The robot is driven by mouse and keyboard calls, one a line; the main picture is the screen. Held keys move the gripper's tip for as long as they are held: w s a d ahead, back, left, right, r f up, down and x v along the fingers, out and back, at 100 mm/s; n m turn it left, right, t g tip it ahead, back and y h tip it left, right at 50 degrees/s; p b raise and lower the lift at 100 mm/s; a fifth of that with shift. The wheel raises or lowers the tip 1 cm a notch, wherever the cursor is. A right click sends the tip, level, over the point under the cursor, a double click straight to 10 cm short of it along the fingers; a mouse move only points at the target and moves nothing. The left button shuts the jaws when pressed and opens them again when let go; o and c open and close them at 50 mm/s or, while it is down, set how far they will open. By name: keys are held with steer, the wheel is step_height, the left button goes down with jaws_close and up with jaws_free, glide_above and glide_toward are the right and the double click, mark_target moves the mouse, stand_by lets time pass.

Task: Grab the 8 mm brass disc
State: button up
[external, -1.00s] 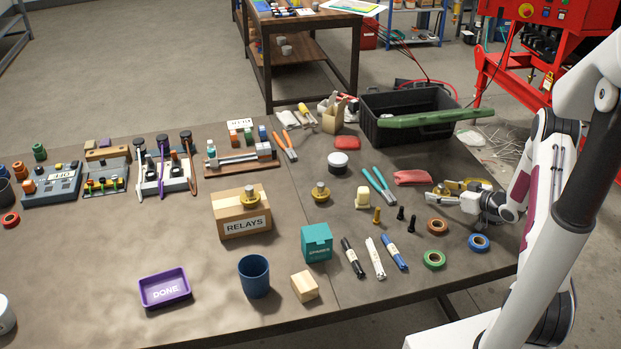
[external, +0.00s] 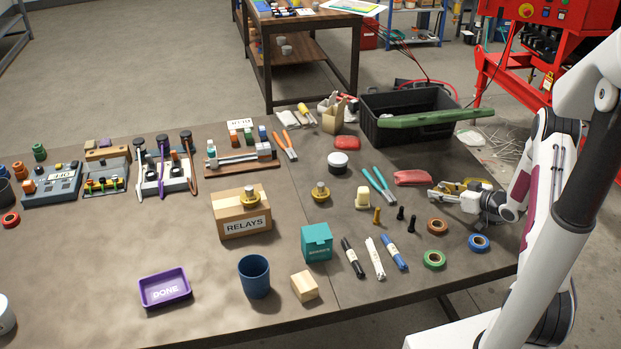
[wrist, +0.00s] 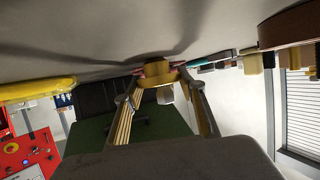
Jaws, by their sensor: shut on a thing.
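In the external view my gripper (external: 440,196) is low over the right end of the table, and the held piece cannot be made out there.
A yellow item (external: 476,185) lies just behind my gripper. A red cloth (external: 413,178), brown tape roll (external: 437,226), blue tape roll (external: 479,242) and dark bolts (external: 411,224) are close by. A black crate (external: 375,122) stands behind. A purple DONE tray (external: 165,289) is at the front left.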

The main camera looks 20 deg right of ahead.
mark_target(443, 185)
steer(key=shift+r, duration=4.95)
